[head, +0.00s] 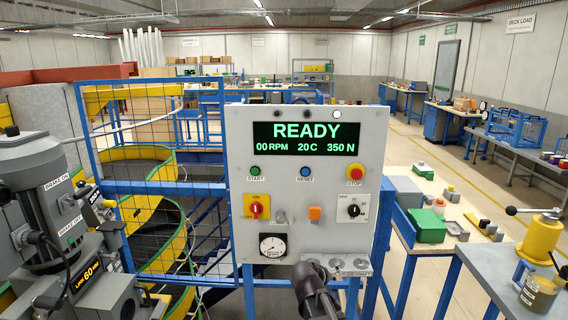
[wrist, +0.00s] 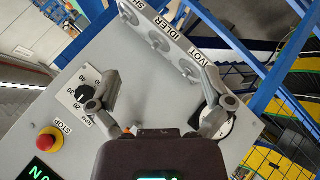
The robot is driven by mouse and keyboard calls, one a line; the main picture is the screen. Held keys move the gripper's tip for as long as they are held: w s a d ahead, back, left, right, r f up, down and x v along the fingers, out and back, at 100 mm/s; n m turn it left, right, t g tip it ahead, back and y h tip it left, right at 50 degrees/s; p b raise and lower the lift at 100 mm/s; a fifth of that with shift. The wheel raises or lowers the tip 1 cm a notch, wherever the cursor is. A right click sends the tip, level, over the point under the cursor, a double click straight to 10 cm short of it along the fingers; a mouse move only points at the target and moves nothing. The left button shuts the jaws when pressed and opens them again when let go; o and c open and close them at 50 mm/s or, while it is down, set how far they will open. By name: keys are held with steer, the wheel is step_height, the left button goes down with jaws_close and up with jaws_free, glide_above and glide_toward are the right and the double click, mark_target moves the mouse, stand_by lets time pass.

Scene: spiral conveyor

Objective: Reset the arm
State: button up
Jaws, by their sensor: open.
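My gripper (wrist: 157,78) is open in the wrist view, its two fingers spread apart with nothing between them. They are in front of the grey control panel (head: 235,140), near the labelled ledge (wrist: 160,40) with several round posts. In the head view, part of my dark arm (head: 312,285) rises in front of the panel's lower edge and hides part of the ledge; the fingertips are hard to make out there. The panel's display (head: 307,135) reads READY, 00 RPM, 20 C, 350 N.
The panel carries a green START button (head: 255,171), blue RESET button (head: 305,172), red STOP button (head: 355,173), red switch (head: 256,207), black dial (head: 353,210) and gauge (head: 272,246). A blue fence (head: 150,187) and yellow spiral conveyor (head: 150,285) stand left. Benches stand right.

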steer(key=s+d+f+m+g+y, duration=0.1)
steer(key=s+f+m+g+y, duration=0.1)
steer(key=s, duration=0.7)
steer(key=s+d+f+m+g+y+p, duration=0.1)
steer(key=s+d+f+m+g+y, duration=0.1)
steer(key=s, duration=0.7)
steer(key=f+g+y, duration=0.1)
steer(key=g+y, duration=0.1)
steer(key=g, duration=0.1)
steer(key=shift+s+f+m+g, duration=0.2)
steer(key=shift+m+g, duration=0.1)
steer(key=shift+g, duration=0.1)
stand_by(0.6)
